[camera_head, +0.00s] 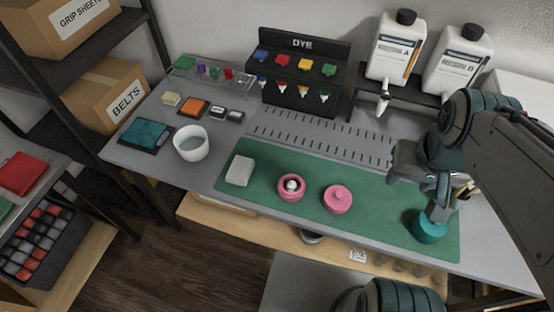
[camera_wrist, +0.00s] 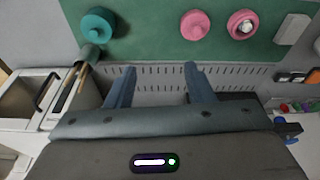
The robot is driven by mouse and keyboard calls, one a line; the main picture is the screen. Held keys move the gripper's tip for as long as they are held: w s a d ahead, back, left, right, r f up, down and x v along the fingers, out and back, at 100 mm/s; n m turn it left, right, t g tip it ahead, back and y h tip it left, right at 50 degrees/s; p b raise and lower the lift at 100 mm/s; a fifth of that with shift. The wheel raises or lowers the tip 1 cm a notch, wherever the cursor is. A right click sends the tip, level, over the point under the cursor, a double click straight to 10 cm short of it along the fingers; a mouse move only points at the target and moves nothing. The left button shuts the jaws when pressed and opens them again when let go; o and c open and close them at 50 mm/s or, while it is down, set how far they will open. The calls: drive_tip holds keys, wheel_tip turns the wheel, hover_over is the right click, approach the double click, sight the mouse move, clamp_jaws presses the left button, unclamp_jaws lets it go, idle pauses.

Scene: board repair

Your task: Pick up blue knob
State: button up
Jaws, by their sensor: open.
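A teal-blue round piece with a raised centre knob (camera_head: 431,229) sits on the right end of the green mat (camera_head: 385,222). It also shows at the upper left of the wrist view (camera_wrist: 99,23), partly overlapped by a grey-green cylinder (camera_wrist: 91,56). My gripper (camera_wrist: 160,68) is open and empty, with its two blue-grey fingers apart. In the head view my gripper (camera_head: 415,178) is above the back right of the bench, behind the teal piece and apart from it. The arm hides part of that area.
A pink round piece (camera_head: 338,199), a pink ring with a pale ball (camera_head: 291,187) and a white block (camera_head: 239,170) lie on the mat. Two reagent bottles (camera_head: 396,48) and a dye rack (camera_head: 302,85) stand behind. Brushes (camera_wrist: 79,76) lean near the cylinder.

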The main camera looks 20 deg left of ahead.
drive_tip(key=a+f+n+g+h+b, duration=0.45)
drive_tip(key=f+n, duration=0.35)
drive_tip(key=f, duration=0.2)
drive_tip(key=n+t+h+b, duration=0.3)
drive_tip(key=n+t+b, duration=0.6)
drive_tip(key=n+t, duration=1.15)
approach(289, 187)
drive_tip(key=w+d+g, duration=0.1)
drive_tip(key=w, duration=0.2)
drive_tip(key=w+d+r+n, duration=0.1)
drive_tip(key=w, duration=0.3)
drive_tip(key=w+d+r+n+g, duration=0.1)
drive_tip(key=w+d, duration=0.1)
drive_tip(key=w, duration=0.1)
drive_tip(key=shift+w+d+g, duration=0.1)
drive_tip(key=shift+w+g, duration=0.05)
drive_tip(key=shift+g, duration=0.15)
clamp_jaws()
